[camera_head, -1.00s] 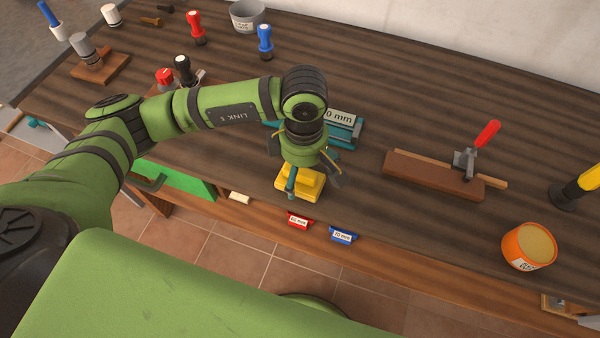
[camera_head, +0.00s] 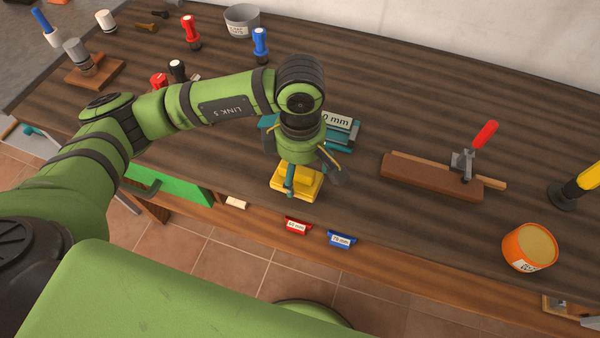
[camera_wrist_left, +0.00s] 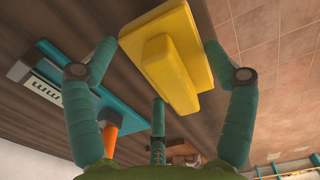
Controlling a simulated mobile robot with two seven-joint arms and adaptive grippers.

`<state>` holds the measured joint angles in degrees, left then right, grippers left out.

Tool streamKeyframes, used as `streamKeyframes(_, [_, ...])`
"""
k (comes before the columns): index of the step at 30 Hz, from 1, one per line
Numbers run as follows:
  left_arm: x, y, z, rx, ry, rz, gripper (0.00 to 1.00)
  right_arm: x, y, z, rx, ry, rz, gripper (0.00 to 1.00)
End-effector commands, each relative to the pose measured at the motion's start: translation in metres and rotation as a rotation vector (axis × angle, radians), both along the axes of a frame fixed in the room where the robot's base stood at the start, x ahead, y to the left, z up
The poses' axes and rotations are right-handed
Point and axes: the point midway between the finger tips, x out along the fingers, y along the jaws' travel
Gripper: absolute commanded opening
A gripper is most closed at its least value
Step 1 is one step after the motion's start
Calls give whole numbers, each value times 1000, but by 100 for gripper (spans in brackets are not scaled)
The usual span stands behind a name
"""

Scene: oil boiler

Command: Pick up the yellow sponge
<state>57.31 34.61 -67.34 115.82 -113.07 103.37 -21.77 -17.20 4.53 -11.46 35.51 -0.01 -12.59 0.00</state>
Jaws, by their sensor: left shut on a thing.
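The yellow sponge (camera_head: 310,181) is a two-step block near the front edge of the wooden bench. It also shows close up in the left wrist view (camera_wrist_left: 172,40), between the fingers. My left gripper (camera_head: 292,180) points down over it from above and is shut on it, with teal fingers on its sides. I cannot tell whether the sponge touches the bench. My right gripper is not in view.
A teal block with a mm label (camera_head: 338,122) lies just behind the gripper. A brown board with a red-handled clamp (camera_head: 440,176) and an orange tin (camera_head: 529,247) stand to the right. Red (camera_head: 297,226) and blue (camera_head: 342,239) labelled pieces are at the front edge.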

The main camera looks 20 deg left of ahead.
Motion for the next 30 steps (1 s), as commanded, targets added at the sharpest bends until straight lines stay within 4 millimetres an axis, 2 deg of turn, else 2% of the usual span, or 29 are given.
streamKeyframes(3, [1, -3, 20, -3, -9, -4, 52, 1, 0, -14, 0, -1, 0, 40])
streamKeyframes(12, [-14, -71, 59, -3, -7, -6, 52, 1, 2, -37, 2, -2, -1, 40])
streamKeyframes(18, [-21, -101, 79, -1, -4, -1, 52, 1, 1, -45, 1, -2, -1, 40])
streamKeyframes(24, [-24, -113, 88, 0, -2, 1, 52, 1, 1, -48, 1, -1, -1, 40])
streamKeyframes(30, [-24, -114, 89, 0, -1, 2, 52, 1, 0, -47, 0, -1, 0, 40])
